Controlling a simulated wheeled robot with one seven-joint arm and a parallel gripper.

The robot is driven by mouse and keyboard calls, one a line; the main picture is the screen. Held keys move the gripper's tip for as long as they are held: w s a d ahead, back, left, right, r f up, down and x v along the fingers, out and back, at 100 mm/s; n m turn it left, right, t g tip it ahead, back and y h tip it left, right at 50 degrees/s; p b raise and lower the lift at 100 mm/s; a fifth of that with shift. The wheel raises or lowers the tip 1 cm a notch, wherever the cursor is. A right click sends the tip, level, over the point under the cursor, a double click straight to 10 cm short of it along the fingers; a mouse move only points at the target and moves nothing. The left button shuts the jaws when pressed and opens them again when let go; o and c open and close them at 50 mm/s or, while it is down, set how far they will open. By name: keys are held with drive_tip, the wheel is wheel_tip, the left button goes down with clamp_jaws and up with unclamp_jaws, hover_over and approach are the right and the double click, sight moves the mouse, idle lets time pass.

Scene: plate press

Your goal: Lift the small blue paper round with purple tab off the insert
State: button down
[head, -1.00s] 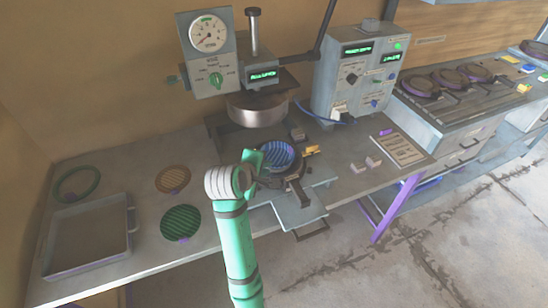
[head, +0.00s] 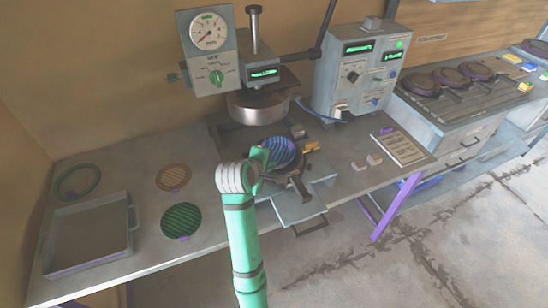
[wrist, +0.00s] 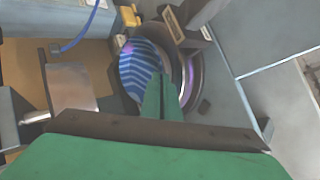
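The small blue paper round (head: 282,151) has dark and light stripes and sits tilted over the dark round insert (head: 297,170) under the press. It also shows in the wrist view (wrist: 140,68), offset to the left of the insert's ring (wrist: 194,78). A purple patch (wrist: 127,47), apparently its tab, shows at its far edge. My gripper (wrist: 162,85) has its green fingers together at the round's near edge and appears shut on it. In the head view my gripper (head: 265,163) is at the round's left side. Whether the round still touches the insert is hard to tell.
The press head (head: 258,107) hangs just behind the round. A control box (head: 358,75) stands at the back right. A green round (head: 181,219), a brown round (head: 173,177), a green ring (head: 77,182) and a grey tray (head: 88,240) lie at left.

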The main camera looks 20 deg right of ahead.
drive_tip(key=shift+r, duration=0.6)
drive_tip(key=s+d+v, duration=0.2)
drive_tip(key=d+v, duration=0.1)
drive_tip(key=v, duration=1.4)
drive_tip(key=shift+s+r, duration=0.35)
